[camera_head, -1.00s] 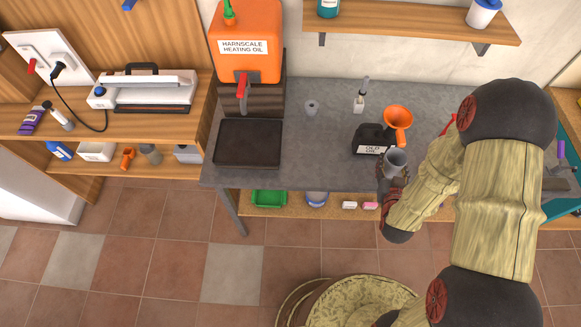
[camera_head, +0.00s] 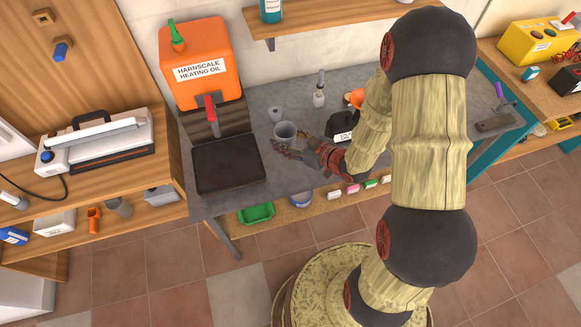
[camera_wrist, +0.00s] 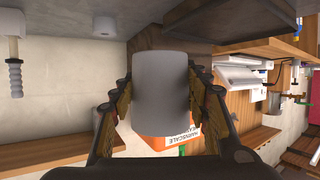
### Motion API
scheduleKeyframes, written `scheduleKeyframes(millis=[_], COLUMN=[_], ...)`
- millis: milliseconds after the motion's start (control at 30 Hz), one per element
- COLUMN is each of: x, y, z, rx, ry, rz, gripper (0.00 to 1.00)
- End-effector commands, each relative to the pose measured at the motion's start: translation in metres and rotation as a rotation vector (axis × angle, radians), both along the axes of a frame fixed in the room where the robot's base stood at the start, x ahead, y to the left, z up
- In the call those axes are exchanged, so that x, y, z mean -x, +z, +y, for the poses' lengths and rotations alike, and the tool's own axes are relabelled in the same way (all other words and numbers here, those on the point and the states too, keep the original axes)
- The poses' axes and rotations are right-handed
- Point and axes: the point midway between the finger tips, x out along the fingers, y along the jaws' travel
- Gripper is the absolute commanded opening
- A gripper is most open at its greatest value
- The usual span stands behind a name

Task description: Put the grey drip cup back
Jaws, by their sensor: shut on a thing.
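The grey drip cup (camera_head: 285,132) is held over the grey bench, just right of the black drip tray (camera_head: 228,163). My gripper (camera_head: 286,145) is shut on the cup. In the wrist view, the cup (camera_wrist: 161,92) sits between both fingers of my gripper (camera_wrist: 160,105), and the picture is turned over. The orange heating oil canister (camera_head: 196,66) with its red tap (camera_head: 211,108) stands on a dark block behind the tray. The tray looks empty. I cannot tell how high the cup is above the bench.
A small grey cylinder (camera_head: 275,114) and a dropper bottle (camera_head: 319,97) stand behind the cup. The black old oil can (camera_head: 343,133) and its orange funnel (camera_head: 355,97) are right of it, partly hidden by my arm. A shelf (camera_head: 330,20) hangs above.

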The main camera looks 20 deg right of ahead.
Motion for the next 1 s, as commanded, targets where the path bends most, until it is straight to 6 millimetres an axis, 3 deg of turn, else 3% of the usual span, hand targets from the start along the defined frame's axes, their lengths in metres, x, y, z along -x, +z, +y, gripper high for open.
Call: scheduleKeyframes(millis=[267, 700, 867, 1000], x=[0.04, 0.139, 0.155, 0.145], y=[0.015, 0.016, 0.014, 0.006], z=[-0.015, -0.051, -0.058, -0.055], rx=[0.0, -0.003, 0.0, -0.001], ry=[0.238, 0.582, 0.633, 0.649], rz=[-0.003, 0.0, -0.001, 0.0], gripper=[0.18, 0.18, 0.18, 0.18])
